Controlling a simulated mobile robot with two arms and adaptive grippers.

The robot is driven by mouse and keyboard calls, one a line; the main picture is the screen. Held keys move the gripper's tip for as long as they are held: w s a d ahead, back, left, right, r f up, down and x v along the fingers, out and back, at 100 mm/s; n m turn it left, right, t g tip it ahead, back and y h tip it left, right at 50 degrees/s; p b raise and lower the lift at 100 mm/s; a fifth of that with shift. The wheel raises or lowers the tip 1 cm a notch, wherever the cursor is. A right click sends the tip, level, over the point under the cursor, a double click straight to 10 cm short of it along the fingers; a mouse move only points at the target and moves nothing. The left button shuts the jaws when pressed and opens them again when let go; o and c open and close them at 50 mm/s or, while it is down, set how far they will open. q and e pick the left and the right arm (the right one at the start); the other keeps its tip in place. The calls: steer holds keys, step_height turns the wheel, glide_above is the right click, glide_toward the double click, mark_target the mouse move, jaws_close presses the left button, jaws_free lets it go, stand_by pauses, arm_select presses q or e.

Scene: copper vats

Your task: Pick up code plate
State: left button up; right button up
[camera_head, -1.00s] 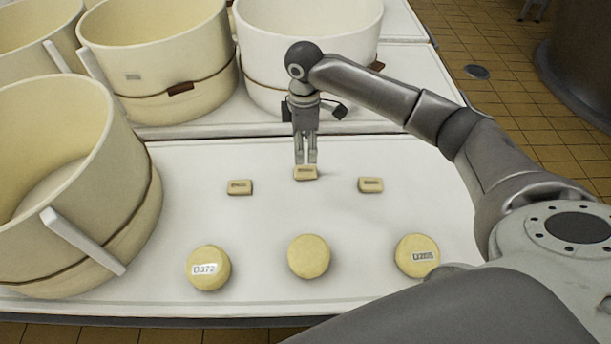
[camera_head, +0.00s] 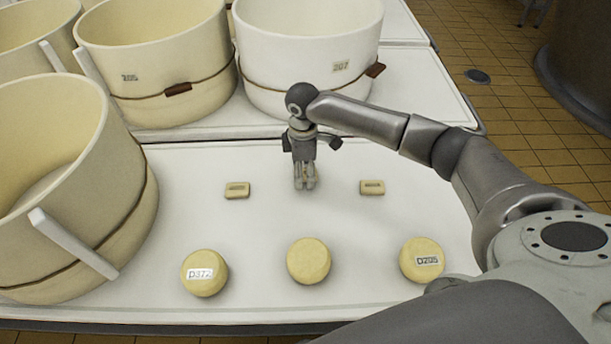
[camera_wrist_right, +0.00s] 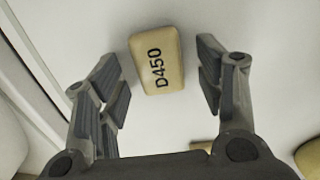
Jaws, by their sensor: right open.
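My right gripper (camera_wrist_right: 160,85) is open, with one finger on each side of the plate and a gap on both sides. The plate sits toward the fingertips. In the head view my right gripper (camera_head: 305,184) points down at the middle of the row of plates and mostly hides this plate. Two like plates lie on either side, one at left (camera_head: 237,190) and one at right (camera_head: 372,187). My left gripper is out of view.
Clear tabletop surrounds the plates.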

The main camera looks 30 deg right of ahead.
steer(key=shift+f, duration=0.1)
steer(key=c, duration=1.1)
